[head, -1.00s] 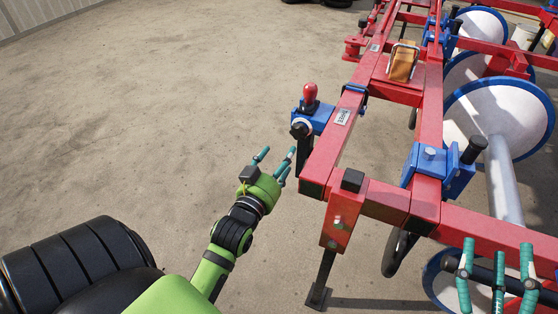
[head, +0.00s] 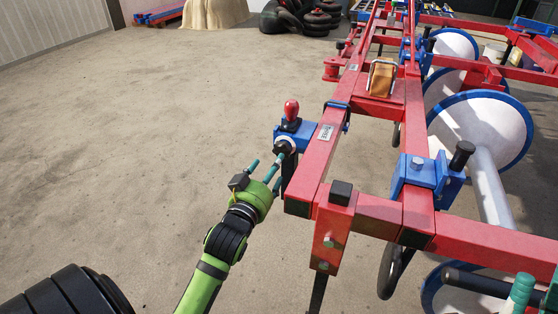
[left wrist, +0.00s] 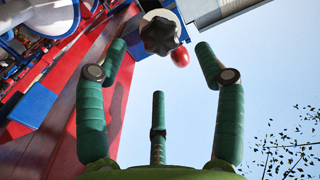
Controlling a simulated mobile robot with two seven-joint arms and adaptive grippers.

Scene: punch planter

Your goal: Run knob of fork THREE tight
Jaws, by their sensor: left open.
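The fork, a blue clamp (head: 296,131) with a red-topped handle (head: 291,109), sits on the red beam by a white label (head: 325,132) that seems to read THREE. Its dark knob (head: 283,147) faces my left gripper (head: 266,166), which is open with fingertips close to it. In the left wrist view the black lobed knob (left wrist: 159,35) lies just beyond and between the spread teal fingers of the gripper (left wrist: 161,72). Contact is not visible. Part of my right gripper (head: 520,292) shows at the lower right; its jaw state is unclear.
The red frame (head: 320,160) fills the right side, with another blue clamp (head: 428,178), a tan block (head: 381,78) and white discs (head: 480,130) with blue rims. Open concrete floor (head: 130,130) lies to the left.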

